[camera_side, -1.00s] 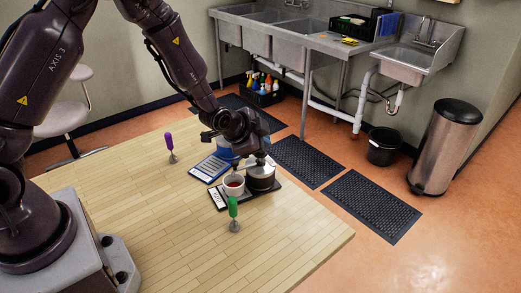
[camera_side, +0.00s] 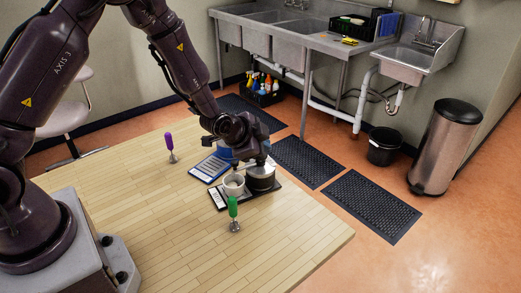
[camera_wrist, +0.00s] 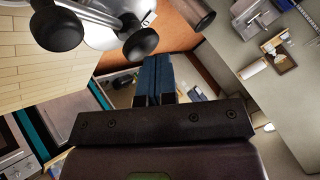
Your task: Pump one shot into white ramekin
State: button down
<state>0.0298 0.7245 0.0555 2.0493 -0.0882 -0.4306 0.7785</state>
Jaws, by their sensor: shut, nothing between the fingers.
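The white ramekin (camera_side: 233,187) stands upright on a dark tray (camera_side: 274,190) in the side view; its inside looks pale grey. A dark round dispenser with a metal top (camera_side: 261,180) stands just right of it on the same tray. My gripper (camera_side: 259,160) is low over the dispenser's top, pointing down, and covers the pump head; I cannot tell whether it touches. In the wrist view, my gripper's blue-grey fingers (camera_wrist: 154,72) are shut with nothing between them. Black knobs (camera_wrist: 140,43) on shiny metal parts show at the upper left there, beside the fingers.
A green-handled tool (camera_side: 233,207) stands in front of the tray and a purple-handled tool (camera_side: 169,144) at the back left. A blue-and-white card or clipboard (camera_side: 207,169) lies behind the ramekin. The wooden table (camera_side: 190,240) is clear at the front.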

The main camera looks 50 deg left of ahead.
jog(key=shift+f, duration=0.55)
jog(key=shift+r, duration=0.1)
dwell(0.3)
jog(key=shift+s+r, duration=0.1)
jog(key=shift+r, duration=1.45)
notch_tip(320, 180, up, 6)
